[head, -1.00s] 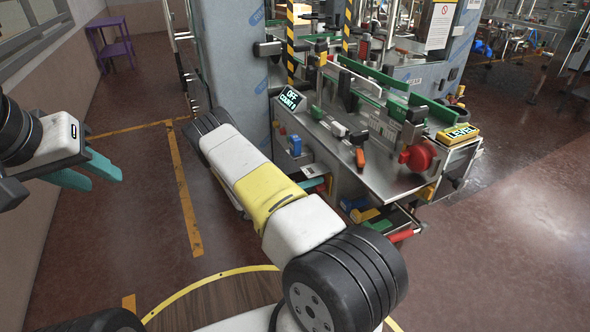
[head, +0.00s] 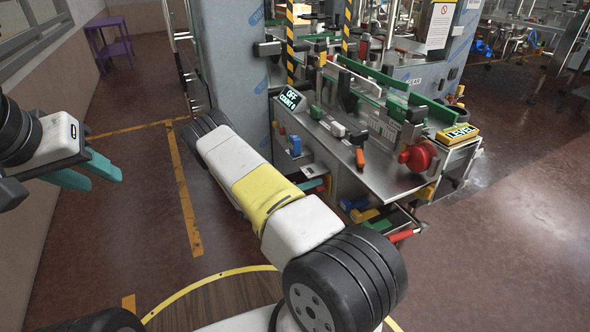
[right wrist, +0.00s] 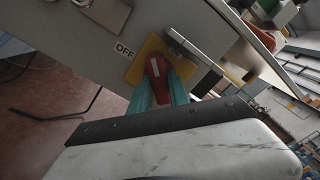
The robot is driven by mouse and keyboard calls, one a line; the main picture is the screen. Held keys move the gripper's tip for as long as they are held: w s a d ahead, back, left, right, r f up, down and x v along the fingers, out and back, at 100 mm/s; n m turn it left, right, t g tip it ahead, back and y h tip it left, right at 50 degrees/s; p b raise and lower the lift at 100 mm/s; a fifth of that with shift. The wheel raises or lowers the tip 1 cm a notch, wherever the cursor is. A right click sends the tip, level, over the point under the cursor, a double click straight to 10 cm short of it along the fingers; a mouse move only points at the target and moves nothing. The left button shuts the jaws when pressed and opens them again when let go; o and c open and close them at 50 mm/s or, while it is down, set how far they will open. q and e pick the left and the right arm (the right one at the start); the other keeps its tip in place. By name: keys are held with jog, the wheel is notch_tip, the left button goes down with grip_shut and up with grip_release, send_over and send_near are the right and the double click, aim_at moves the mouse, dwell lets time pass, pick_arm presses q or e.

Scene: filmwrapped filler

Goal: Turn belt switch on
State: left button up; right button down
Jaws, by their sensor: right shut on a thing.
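The belt switch (right wrist: 154,68) is a red knob on a yellow plate, beside a label reading OFF, in the right wrist view. The teal fingers of my right gripper (right wrist: 161,88) are shut on the red knob, one on each side. In the head view, my right arm hides this gripper and the switch. A small display (head: 290,99) on the machine reads OFF and a count. My left gripper (head: 95,172) is open and empty at the left edge of the head view, away from the machine.
The machine's metal table (head: 385,175) carries green guide rails, an orange-handled part (head: 360,157) and a red wheel (head: 419,156). A grey column (head: 235,60) stands behind my right arm. The floor at the left is clear, with a purple stand (head: 108,42) far back.

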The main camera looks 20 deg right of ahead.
jog(key=shift+w+m, duration=0.1)
jog(key=shift+m, duration=4.6)
jog(key=c, duration=1.2)
grip_release()
jog(key=shift+c, duration=0.2)
jog(key=shift+a, duration=0.15)
jog(key=a, duration=0.7)
jog(key=shift+s+a, duration=0.3)
jog(key=shift+f, duration=0.1)
